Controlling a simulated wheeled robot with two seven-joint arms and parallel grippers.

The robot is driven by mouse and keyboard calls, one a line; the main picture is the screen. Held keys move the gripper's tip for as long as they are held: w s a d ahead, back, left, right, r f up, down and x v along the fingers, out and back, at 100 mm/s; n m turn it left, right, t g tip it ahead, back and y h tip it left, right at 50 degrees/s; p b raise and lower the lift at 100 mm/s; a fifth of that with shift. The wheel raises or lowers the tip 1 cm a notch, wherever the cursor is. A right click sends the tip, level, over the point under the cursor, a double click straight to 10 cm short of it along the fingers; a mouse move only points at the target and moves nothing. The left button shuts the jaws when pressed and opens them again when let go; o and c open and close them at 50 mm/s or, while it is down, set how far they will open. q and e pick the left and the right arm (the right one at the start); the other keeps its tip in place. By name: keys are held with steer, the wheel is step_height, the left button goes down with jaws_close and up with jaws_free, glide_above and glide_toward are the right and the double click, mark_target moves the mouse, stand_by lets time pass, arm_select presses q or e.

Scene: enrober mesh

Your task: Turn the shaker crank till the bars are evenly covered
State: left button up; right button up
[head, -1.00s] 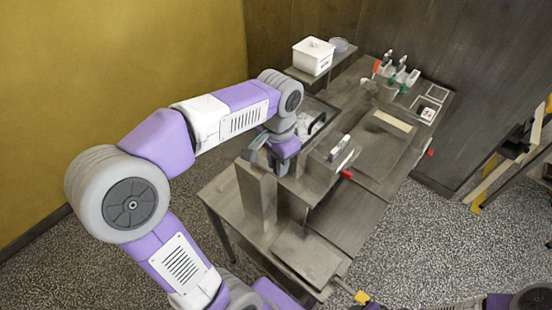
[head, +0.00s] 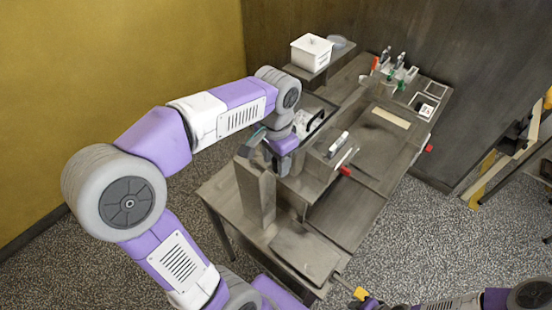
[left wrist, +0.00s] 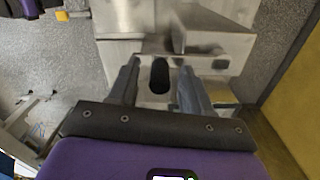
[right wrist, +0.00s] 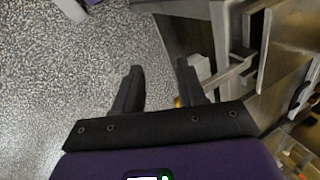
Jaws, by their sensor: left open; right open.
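A steel machine bench (head: 345,215) stands in the middle of the head view. My left gripper (left wrist: 158,72) is open above its near left end, beside a tall steel post (head: 262,195). In the left wrist view, a dark oval (left wrist: 160,74) shows between the fingers; I cannot tell whether it is a knob or a slot. A yellow block (head: 360,294) on a rod sticks out from the bench's near end; I cannot tell whether it is the crank. My right gripper (right wrist: 160,85) is open, with a small yellow part just beyond its right finger. I cannot make out the bars.
A cream strip (head: 391,118) lies on top.

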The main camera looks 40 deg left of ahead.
arm_select(q)
step_height(320, 180, up, 8)
steer(key=shift+f+p, duration=0.25)
steer(key=shift+p, duration=0.05)
stand_by(0.6)
